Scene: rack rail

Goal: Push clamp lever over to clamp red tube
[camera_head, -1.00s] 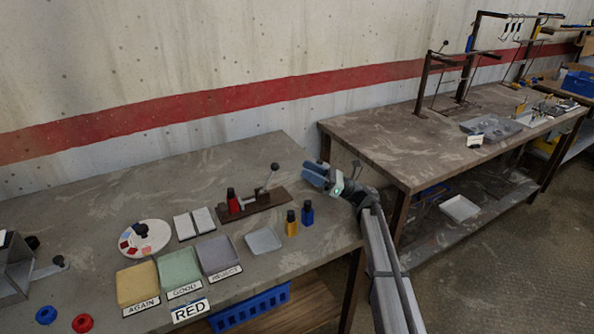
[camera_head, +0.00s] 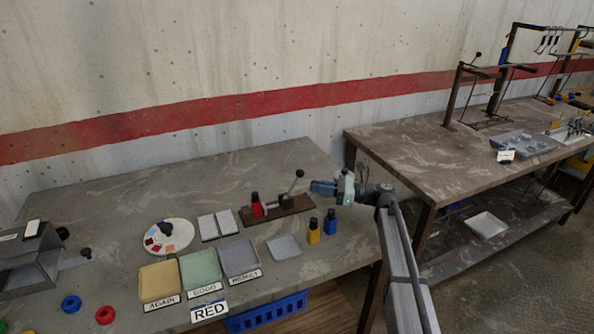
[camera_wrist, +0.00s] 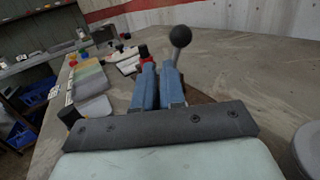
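The clamp stands on a brown base (camera_head: 285,207) on the near table. Its lever ends in a dark ball knob (camera_head: 299,174) and leans right, away from the red tube (camera_head: 256,204), which stands upright at the base's left end. My gripper (camera_head: 313,187) is just right of the lever, low beside the base's right end. In the wrist view its blue fingers (camera_wrist: 158,84) are together with nothing seen between them. The knob (camera_wrist: 180,36) rises just beyond the fingertips, and part of the red tube (camera_wrist: 146,55) shows past them. Contact with the lever cannot be told.
A yellow bottle (camera_head: 314,231) and a blue bottle (camera_head: 330,222) stand in front of the gripper. A small grey tray (camera_head: 284,247) lies before the clamp. Labelled trays and a round palette (camera_head: 168,238) are further left. The table behind the clamp is clear.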

